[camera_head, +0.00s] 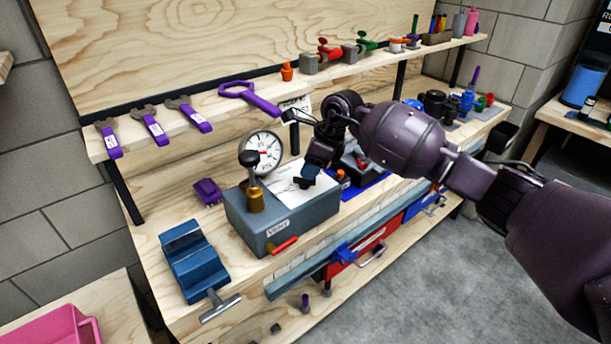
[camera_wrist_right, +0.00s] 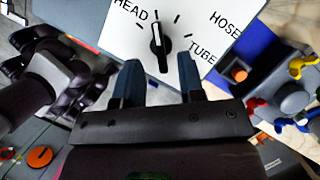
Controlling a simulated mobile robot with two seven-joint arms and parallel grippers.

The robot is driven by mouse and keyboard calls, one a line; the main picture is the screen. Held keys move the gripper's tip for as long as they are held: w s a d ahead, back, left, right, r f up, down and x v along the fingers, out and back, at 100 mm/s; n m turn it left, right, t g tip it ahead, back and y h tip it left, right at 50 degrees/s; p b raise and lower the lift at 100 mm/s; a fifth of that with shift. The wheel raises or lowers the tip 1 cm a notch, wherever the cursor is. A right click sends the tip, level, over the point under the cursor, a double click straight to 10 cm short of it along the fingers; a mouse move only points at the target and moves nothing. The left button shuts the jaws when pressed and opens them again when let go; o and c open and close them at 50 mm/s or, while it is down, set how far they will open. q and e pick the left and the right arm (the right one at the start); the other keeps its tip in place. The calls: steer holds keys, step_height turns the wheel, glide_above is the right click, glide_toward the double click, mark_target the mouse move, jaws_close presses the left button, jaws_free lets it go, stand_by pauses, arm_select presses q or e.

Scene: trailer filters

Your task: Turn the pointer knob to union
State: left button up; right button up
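The pointer knob (camera_wrist_right: 160,45) is black with a white mark at its upper end. It stands on a white dial plate (camera_wrist_right: 205,20) with tick marks and the words HEAD, HOSE and TUBE; I see no union label. The white mark points to the top of the wrist picture, between HEAD and HOSE. In the head view the plate (camera_head: 285,193) lies on a grey box (camera_head: 262,238), and my gripper hides the knob. My right gripper (camera_wrist_right: 160,82) is open, its two fingers apart just below the knob with nothing between them. My left gripper is out of view.
A gold valve with a black ball (camera_head: 255,200) and a round gauge (camera_head: 263,152) stand close left of my right gripper. A red handle (camera_head: 283,246) sticks out of the box front. A blue vise (camera_head: 192,262) stands at left. A shelf with tools runs behind.

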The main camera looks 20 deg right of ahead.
mark_target(305, 180)
steer(key=shift+x, duration=1.75)
jaws_close()
